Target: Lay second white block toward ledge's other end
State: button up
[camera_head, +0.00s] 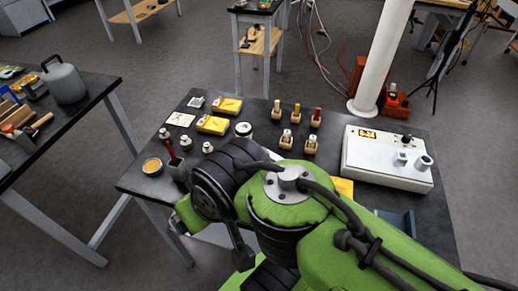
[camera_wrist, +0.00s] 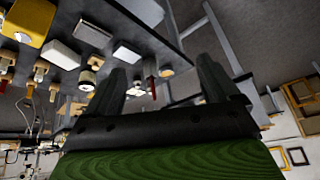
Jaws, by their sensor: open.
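My gripper (camera_wrist: 162,66) shows in the wrist view with its two dark fingers apart and nothing held between them. It is tilted, and the bench appears upside down beyond it. In the head view my green arm hides the gripper. Pale flat pieces show on the black bench: a white one (camera_head: 181,119) and a smaller one (camera_head: 195,101) at the back left. Pale pieces also show in the wrist view (camera_wrist: 127,52). I cannot tell which, if any, is the second white block. No ledge can be made out clearly; my arm covers the bench's front.
The black bench (camera_head: 150,184) holds yellow boxes (camera_head: 212,124), small jars, a dish of amber stuff (camera_head: 152,166), wooden stands with bottles (camera_head: 284,140) and a white machine (camera_head: 388,158) at right. A white column (camera_head: 381,60) stands behind. Another bench (camera_head: 92,84) is at left.

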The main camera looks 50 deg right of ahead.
jog(key=w+d+m+g+p, duration=0.1)
jog(key=w+d+m, duration=0.3)
jog(key=d+m, duration=0.5)
jog(key=w+d+m+p, duration=0.1)
jog(key=w+d+m, duration=0.4)
jog(key=m, duration=0.5)
jog(key=s+d+f+m+p, duration=0.1)
jog(key=s+d+f+m, duration=0.2)
jog(key=d+m, duration=0.5)
jog(key=s+d+f+m, duration=0.4)
jog(key=d+m, duration=0.3)
jog(key=d, duration=0.2)
jog(key=b+x, duration=0.1)
jog(key=x, duration=0.4)
jog(key=b+x, duration=0.2)
jog(key=x, duration=0.3)
jog(key=w+a+b+x, duration=0.1)
jog(key=b+x, duration=0.1)
jog(key=x, duration=0.3)
jog(key=shift+a+r, duration=0.1)
jog(key=shift+r, duration=0.05)
jog(key=shift+c, duration=0.6)
jog(key=c, duration=1)
notch_tip(320, 180, up, 10)
jog(key=p, duration=0.3)
